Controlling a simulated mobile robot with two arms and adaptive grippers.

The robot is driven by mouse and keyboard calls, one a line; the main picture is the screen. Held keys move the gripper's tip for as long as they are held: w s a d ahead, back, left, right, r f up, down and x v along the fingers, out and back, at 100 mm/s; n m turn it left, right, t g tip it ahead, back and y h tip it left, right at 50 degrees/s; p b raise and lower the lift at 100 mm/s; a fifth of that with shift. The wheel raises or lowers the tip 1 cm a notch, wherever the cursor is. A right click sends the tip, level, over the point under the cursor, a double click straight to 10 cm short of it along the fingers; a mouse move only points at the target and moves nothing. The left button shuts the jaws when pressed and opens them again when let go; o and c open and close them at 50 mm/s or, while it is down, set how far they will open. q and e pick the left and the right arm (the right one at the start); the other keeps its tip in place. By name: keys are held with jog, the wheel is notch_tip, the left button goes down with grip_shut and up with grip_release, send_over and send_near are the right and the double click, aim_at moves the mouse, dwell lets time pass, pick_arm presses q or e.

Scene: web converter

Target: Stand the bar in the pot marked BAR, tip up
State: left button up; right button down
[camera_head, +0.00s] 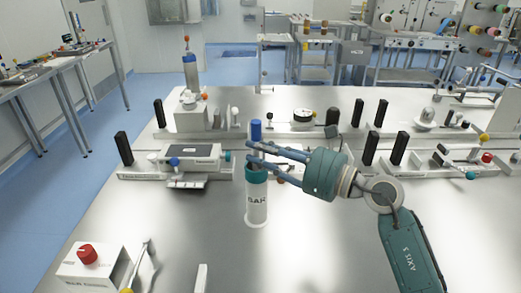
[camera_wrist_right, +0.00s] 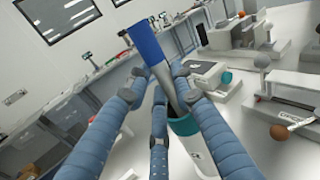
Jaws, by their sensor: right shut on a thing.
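The pot marked BAR (camera_head: 257,207) is a white upright cylinder with a teal rim, standing on the bench in the middle of the head view. Its teal rim (camera_wrist_right: 184,126) also shows in the right wrist view. The bar (camera_head: 256,131) has a blue upper end and a grey shaft, and stands roughly upright above the pot mouth. My right gripper (camera_head: 253,158) is shut on the bar just above the rim. In the right wrist view the shaft (camera_wrist_right: 179,88) runs down between the fingers toward the pot. Whether its lower end is inside is hidden. My left gripper is out of view.
A flat grey-topped device (camera_head: 192,153) stands left of the pot. Black upright posts (camera_head: 124,148) stand along the rows of fixtures behind. A box with a red knob (camera_head: 87,254) is at the front left. The bench around the pot's front is clear.

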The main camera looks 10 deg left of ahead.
jog(key=shift+f, duration=0.15)
jog(key=c, duration=1.8)
grip_release()
jog(key=shift+f, duration=0.1)
jog(key=shift+c, duration=0.2)
jog(key=o, duration=0.4)
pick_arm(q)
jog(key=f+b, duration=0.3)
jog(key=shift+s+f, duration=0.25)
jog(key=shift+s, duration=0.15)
pick_arm(e)
jog(key=v, duration=1.2)
jog(key=shift+r, duration=0.25)
